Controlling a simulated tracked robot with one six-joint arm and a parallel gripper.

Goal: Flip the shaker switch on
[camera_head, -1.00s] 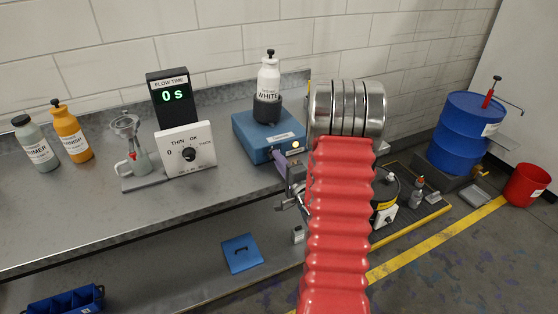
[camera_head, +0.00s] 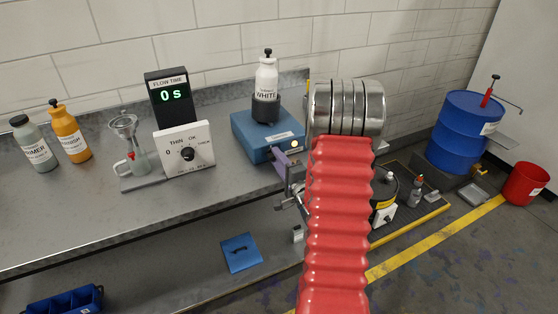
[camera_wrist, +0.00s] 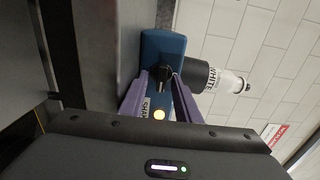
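The shaker is a blue box (camera_head: 250,146) on the bench, with a white bottle labelled WHITE (camera_head: 267,78) upright in its dark holder (camera_head: 266,108). In the wrist view, the shaker's blue face (camera_wrist: 163,43) carries a small black switch lever (camera_wrist: 163,75), a SHAKER label (camera_wrist: 145,107) and a glowing pale-yellow lamp (camera_wrist: 159,115). My gripper (camera_wrist: 161,76) has its purple fingers apart, one on each side of the lever. I cannot tell whether either finger touches it.
To the left on the bench (camera_head: 60,215) stand a thickness dial box (camera_head: 185,160), a flow-time display (camera_head: 170,97), a funnel stand (camera_head: 130,150) and two bottles. The bench front is clear.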

